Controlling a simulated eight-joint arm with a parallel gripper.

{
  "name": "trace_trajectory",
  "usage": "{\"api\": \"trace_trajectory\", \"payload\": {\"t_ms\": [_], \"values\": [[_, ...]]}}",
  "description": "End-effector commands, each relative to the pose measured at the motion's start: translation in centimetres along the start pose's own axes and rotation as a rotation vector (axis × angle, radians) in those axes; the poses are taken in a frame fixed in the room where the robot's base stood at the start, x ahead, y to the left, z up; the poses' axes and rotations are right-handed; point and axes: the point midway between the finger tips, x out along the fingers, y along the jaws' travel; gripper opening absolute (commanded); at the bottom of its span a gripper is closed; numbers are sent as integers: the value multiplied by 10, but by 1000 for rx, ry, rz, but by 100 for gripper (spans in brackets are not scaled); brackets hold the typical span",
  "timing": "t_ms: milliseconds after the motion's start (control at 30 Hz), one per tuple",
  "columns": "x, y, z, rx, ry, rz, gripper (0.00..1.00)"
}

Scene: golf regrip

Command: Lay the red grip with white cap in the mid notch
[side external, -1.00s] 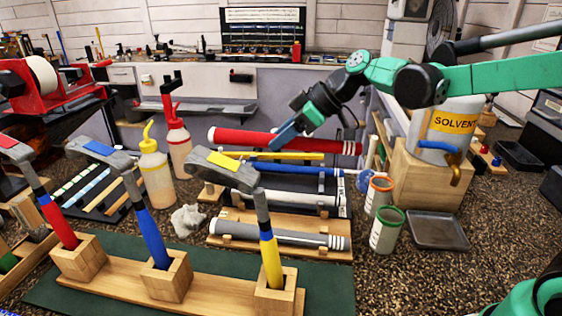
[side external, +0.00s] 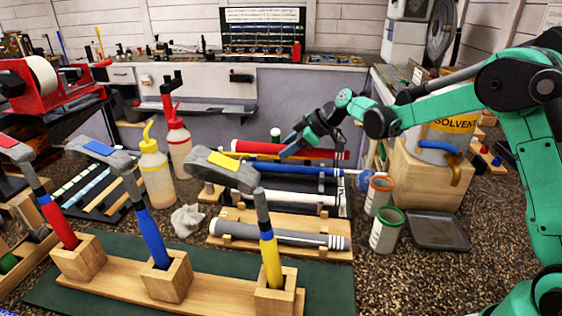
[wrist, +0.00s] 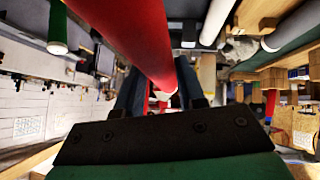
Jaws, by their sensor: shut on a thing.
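In the wrist view the red grip (wrist: 130,35) runs from the upper left down between my fingers (wrist: 160,98).
Two squeeze bottles (side external: 155,172) stand left of the grips. At the right are open cups (side external: 386,230), a dark tray (side external: 437,231) and a solvent can (side external: 440,140) on a wooden block.

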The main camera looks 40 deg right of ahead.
Motion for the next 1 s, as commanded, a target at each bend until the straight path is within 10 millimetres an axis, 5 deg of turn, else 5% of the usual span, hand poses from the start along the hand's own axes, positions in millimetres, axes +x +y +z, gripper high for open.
{"api": "trace_trajectory", "payload": {"t_ms": [433, 1000], "values": [[4, -1, 4, 0, 0, 0, 0], [38, -11, 36, 0, 0, -1, 0]]}}
